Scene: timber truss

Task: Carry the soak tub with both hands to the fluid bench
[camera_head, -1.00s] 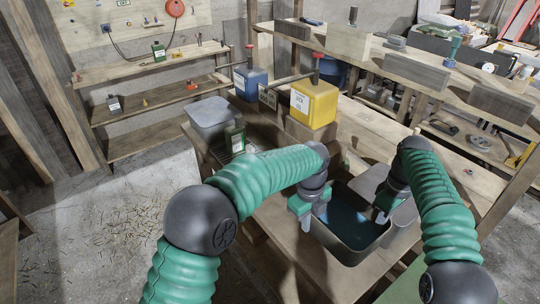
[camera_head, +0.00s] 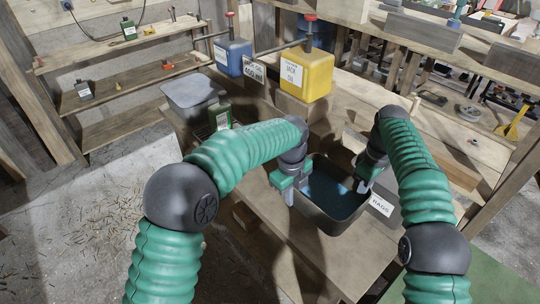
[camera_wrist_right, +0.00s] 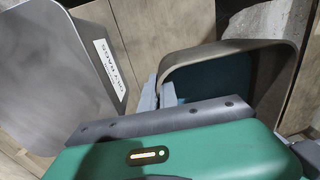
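The soak tub (camera_head: 322,218) is a grey, open container with dark blue liquid in it, seen at the lower middle of the head view. It looks upright at the timber bench; whether it touches the top is not clear. My left gripper (camera_head: 289,193) is at its left rim, and its finger gap is hidden. My right gripper (camera_head: 362,183) is at the right rim. In the right wrist view, the right fingers (camera_wrist_right: 159,97) are close together with the tub's rim (camera_wrist_right: 215,47) between them. I cannot identify the fluid bench for certain.
A grey bin labelled RAGS (camera_head: 385,207) is right beside the tub. Shelves (camera_head: 120,85) stand back left. Floor at left is open.

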